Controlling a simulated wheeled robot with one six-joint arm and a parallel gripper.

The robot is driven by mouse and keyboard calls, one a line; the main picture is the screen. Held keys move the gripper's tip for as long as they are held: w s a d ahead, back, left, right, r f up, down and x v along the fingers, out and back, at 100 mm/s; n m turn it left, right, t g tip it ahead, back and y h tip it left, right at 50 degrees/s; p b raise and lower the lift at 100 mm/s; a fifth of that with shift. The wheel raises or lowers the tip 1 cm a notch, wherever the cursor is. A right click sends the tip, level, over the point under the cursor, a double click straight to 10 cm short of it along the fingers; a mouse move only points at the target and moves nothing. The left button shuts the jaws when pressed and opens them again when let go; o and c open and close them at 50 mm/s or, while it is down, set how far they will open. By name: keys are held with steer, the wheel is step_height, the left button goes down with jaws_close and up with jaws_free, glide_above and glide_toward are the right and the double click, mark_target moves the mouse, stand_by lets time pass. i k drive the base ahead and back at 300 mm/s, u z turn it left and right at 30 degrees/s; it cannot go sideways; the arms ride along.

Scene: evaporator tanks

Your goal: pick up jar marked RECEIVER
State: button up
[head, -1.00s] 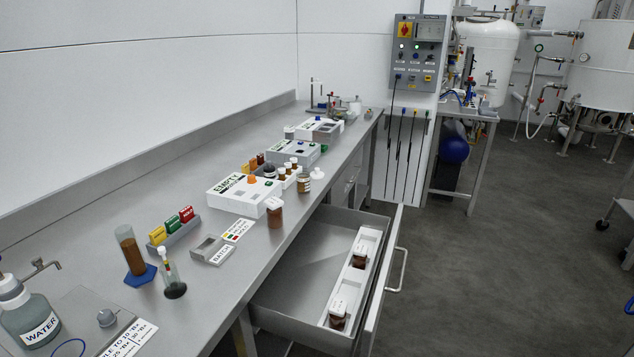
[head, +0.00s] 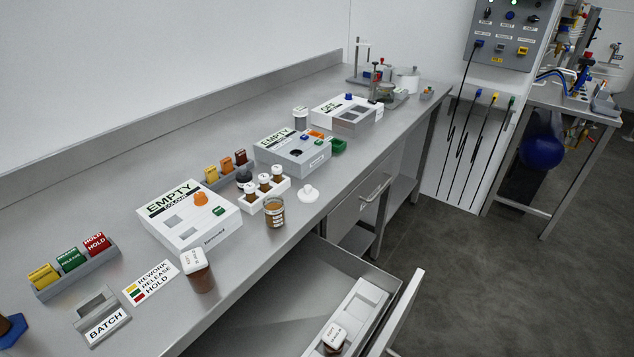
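No label reading RECEIVER is legible in the head view. Several jars show. An amber jar with a printed white cap (head: 197,270) stands near the bench's front edge. A jar with brown contents and a pale label (head: 275,212) stands uncapped further along, with a white knobbed lid (head: 308,193) beside it. Several small white-capped brown jars stand in a white rack (head: 284,192). My gripper is not in view.
The open drawer (head: 384,282) juts out below the bench front. White boxes marked EMPTY (head: 188,235) and (head: 312,152) stand on the bench (head: 160,140). A grey tag holder (head: 80,276) and the BATCH tray (head: 105,325) are at lower left. Floor at right (head: 480,290) is clear.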

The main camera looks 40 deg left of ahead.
mark_target(272, 205)
steer(key=i, duration=3.5)
steer(key=u, duration=4.3)
steer(key=i, duration=0.5)
steer(key=z, duration=0.05)
